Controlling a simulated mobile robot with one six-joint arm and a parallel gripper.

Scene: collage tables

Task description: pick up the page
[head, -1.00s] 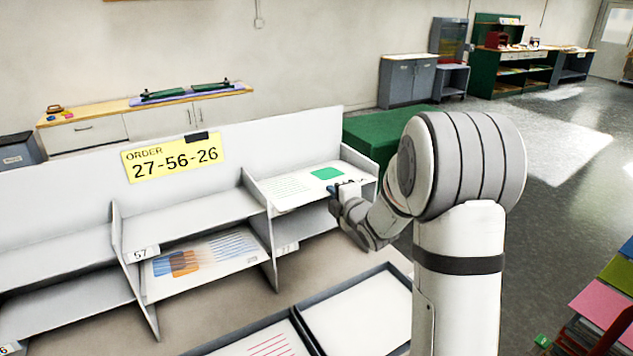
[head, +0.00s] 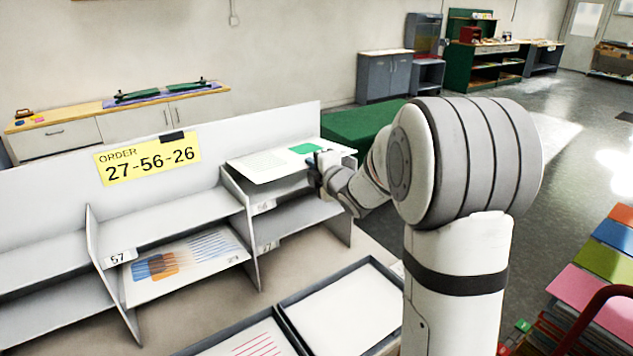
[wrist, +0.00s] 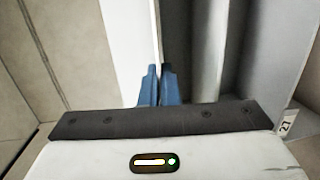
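The page (head: 268,164), white with a green block and faint lines of text, is over the upper right shelf compartment, its front edge a little above the shelf's label. My gripper (head: 317,160) is at the page's right front edge. In the wrist view, the blue fingertips (wrist: 158,72) are close together on the edge of a white sheet, the page (wrist: 126,40). In the head view, the fingertips are small and partly hidden by my wrist.
A yellow order sign (head: 148,158) reads 27-56-26. A sheet with blue and orange print (head: 185,264) lies in a lower compartment. In front are a dark-edged tray (head: 285,298) holding a blank white sheet and another with red lines. Shelf dividers (head: 240,215) stand beside the page.

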